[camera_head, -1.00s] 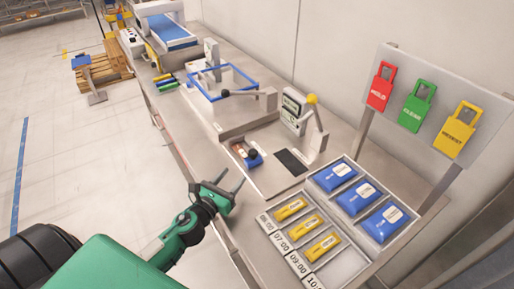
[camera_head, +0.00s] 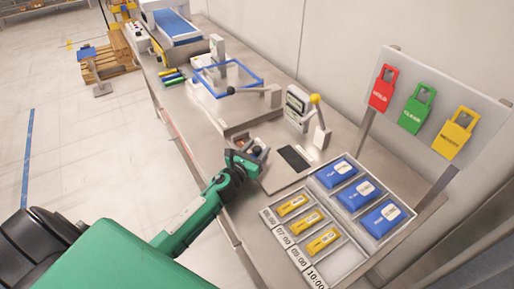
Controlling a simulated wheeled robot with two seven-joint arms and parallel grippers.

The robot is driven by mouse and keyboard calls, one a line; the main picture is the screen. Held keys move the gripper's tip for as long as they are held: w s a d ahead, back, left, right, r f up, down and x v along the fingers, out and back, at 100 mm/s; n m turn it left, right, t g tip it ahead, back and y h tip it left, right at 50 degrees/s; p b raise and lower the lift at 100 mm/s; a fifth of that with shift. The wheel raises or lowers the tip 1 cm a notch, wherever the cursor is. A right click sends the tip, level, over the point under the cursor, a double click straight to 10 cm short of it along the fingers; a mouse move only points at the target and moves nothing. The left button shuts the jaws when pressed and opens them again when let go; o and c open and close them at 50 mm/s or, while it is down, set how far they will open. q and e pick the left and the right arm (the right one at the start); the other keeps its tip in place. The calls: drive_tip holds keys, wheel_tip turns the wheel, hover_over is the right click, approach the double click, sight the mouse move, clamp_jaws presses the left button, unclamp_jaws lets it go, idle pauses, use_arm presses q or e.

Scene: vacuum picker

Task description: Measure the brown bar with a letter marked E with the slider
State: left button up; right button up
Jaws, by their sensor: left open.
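My left gripper (camera_head: 259,157) is open, low over the bench at a small fixture (camera_head: 261,150) with blue, dark and brownish parts. The gripper covers much of this fixture, and I cannot tell whether it touches it. A small brownish piece (camera_head: 241,140) shows just behind the gripper; no letter E is readable on it, so I cannot confirm that it is the brown bar. I cannot tell for certain which part is the slider. My right gripper is not in view.
A gauge with a yellow-knobbed lever (camera_head: 315,99) and a dark pad (camera_head: 295,157) stand right of the gripper. A tray (camera_head: 338,263) holds yellow and blue packs. A blue frame device (camera_head: 228,78) and coloured bars (camera_head: 173,79) lie farther back. A tag board (camera_head: 440,100) stands right.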

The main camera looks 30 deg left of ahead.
use_arm(q)
drive_tip(key=shift+w, duration=0.1)
clamp_jaws()
drive_tip(key=s+d, duration=0.1)
drive_tip(key=d, duration=0.1)
drive_tip(key=s+d, duration=0.1)
drive_tip(key=d, duration=0.1)
drive_tip(key=shift+s+d, duration=0.1)
drive_tip(key=shift+s, duration=0.1)
drive_tip(key=shift+f, duration=0.15)
unclamp_jaws()
drive_tip(key=shift+s, duration=0.1)
